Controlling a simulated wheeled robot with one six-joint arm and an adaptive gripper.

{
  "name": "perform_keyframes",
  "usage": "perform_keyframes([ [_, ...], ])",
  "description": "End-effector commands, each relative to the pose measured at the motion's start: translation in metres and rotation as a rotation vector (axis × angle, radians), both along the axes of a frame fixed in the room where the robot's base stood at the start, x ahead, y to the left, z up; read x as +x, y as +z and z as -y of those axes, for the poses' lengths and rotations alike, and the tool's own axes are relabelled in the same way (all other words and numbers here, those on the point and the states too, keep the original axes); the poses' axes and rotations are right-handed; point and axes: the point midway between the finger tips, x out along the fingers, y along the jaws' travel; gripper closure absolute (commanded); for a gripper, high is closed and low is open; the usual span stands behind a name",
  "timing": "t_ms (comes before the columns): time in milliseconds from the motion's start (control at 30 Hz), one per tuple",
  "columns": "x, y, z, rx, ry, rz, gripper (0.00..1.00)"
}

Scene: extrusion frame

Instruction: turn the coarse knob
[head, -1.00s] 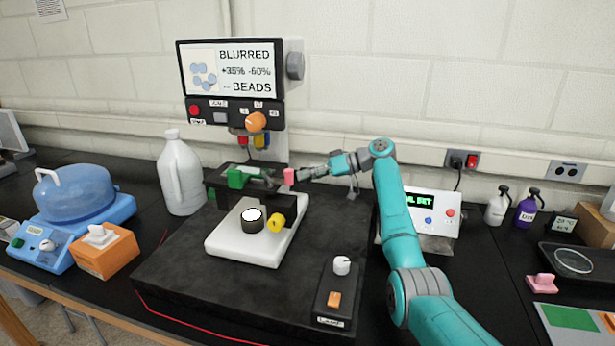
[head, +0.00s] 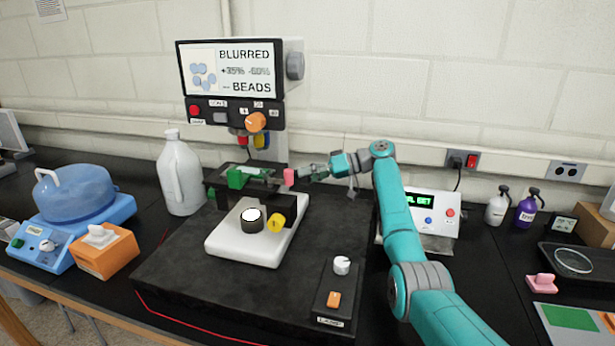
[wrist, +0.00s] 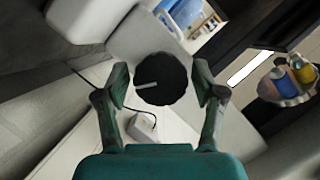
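A round black knob (wrist: 162,80) with a pale line across its face shows in the wrist view, on a pale body; I take it to be the coarse knob. My gripper (wrist: 162,85) has its two fingers spread, one on each side of the knob, with a visible gap on both sides. Whether the fingertips reach the knob's depth is unclear. In the head view my gripper (head: 308,174) is at the right of the microscope stage, by a pink block (head: 289,176). The black knob cannot be made out there. The microscope's white base (head: 240,246) carries a yellow knob (head: 276,222).
A screen (head: 232,69) above reads "BLURRED" and "BEADS". A white jug (head: 180,175) stands left of the microscope. A lamp control box (head: 331,300) sits at the front of the dark slab. A display box (head: 438,218) is behind my arm.

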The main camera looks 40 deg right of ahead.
Motion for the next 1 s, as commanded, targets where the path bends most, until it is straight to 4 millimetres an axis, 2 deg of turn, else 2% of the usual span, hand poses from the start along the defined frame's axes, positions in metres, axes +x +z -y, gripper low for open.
perform_keyframes([
  [300, 0.0, 0.0, 0.0, 0.0, 0.002, 0.0, 0.24],
  [467, -0.007, 0.004, 0.009, -0.001, 0.0, 0.001, 0.24],
  [800, -0.043, 0.021, 0.059, -0.001, -0.002, 0.0, 0.24],
  [1000, -0.06, 0.03, 0.083, 0.0, -0.001, 0.0, 0.24],
])
